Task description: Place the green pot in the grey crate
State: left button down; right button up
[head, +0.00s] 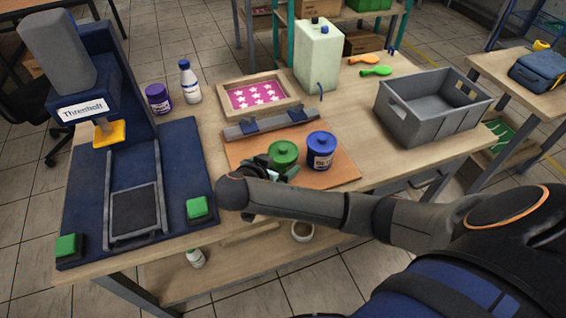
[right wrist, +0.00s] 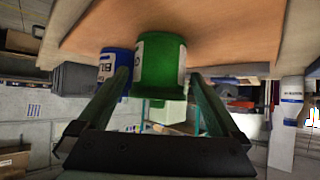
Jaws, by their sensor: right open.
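The green pot (head: 283,154) stands upright on the orange-brown board (head: 338,172) near the table's front edge, just left of a blue pot (head: 320,150). My right gripper (head: 277,172) is at the green pot's near side, partly hidden by my own arm. In the right wrist view, the green pot (right wrist: 160,62) appears between the two open fingers (right wrist: 165,95); I cannot tell whether they touch it. The blue pot (right wrist: 112,65) is close outside one finger. The grey crate (head: 430,108) stands at the right of the table, its visible inside empty. My left gripper is not in view.
A framed pink star screen (head: 257,95) lies behind the board. A pale green canister (head: 318,55), orange and green scrapers (head: 375,71), a purple jar (head: 158,98) and a white bottle (head: 190,82) stand or lie farther back. A blue press (head: 90,90) fills the left.

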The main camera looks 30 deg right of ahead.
jog(key=x, duration=0.4)
jog(key=shift+f, duration=0.2)
jog(key=shift+c, duration=0.4)
jog(key=c, duration=1.2)
jog(key=shift+c, duration=1.1)
jog(key=shift+r, duration=0.15)
